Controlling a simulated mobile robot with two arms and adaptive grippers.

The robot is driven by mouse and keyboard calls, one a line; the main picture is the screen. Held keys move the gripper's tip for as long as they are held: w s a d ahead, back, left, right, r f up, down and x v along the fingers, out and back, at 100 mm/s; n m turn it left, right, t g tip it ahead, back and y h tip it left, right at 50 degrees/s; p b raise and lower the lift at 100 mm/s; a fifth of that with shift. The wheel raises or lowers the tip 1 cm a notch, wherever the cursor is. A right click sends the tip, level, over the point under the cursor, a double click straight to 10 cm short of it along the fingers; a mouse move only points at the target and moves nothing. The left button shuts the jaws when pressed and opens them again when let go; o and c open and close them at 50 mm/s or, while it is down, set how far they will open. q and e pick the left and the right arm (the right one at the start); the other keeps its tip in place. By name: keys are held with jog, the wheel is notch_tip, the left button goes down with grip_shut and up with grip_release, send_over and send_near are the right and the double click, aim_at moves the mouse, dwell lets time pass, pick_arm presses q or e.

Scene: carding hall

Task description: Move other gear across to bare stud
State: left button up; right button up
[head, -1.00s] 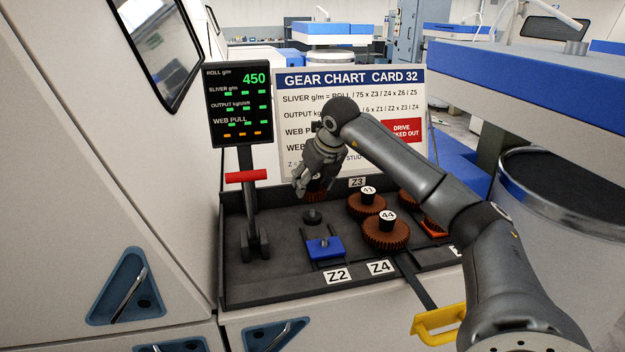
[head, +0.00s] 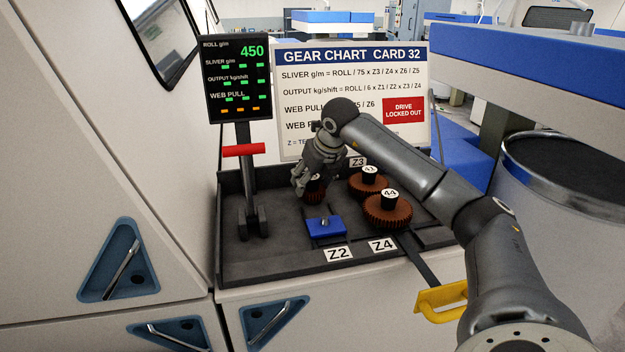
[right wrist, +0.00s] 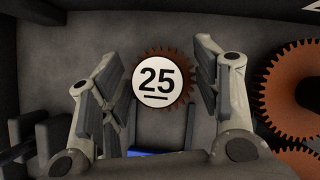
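In the head view this gear (head: 316,194) is partly hidden by the fingers. It is low, over the place of the stud behind the blue block (head: 325,228); the stud is hidden, and I cannot tell if the gear is fully seated. The brown gear marked 44 (head: 388,212) and the one marked 41 (head: 368,184) sit to the right. My left gripper is out of view.
A post with a red handle (head: 244,151) and a display (head: 238,80) stand at the tray's left. The gear chart board (head: 350,62) is behind. A yellow handle (head: 440,297) sticks out at the front right. My right arm hides the tray's right end.

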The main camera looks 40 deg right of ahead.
jog(key=o, duration=0.4)
jog(key=shift+c, duration=0.2)
jog(key=shift+r, duration=0.1)
jog(key=v, duration=1.1)
jog(key=shift+s+r, duration=0.25)
jog(key=shift+r, duration=0.1)
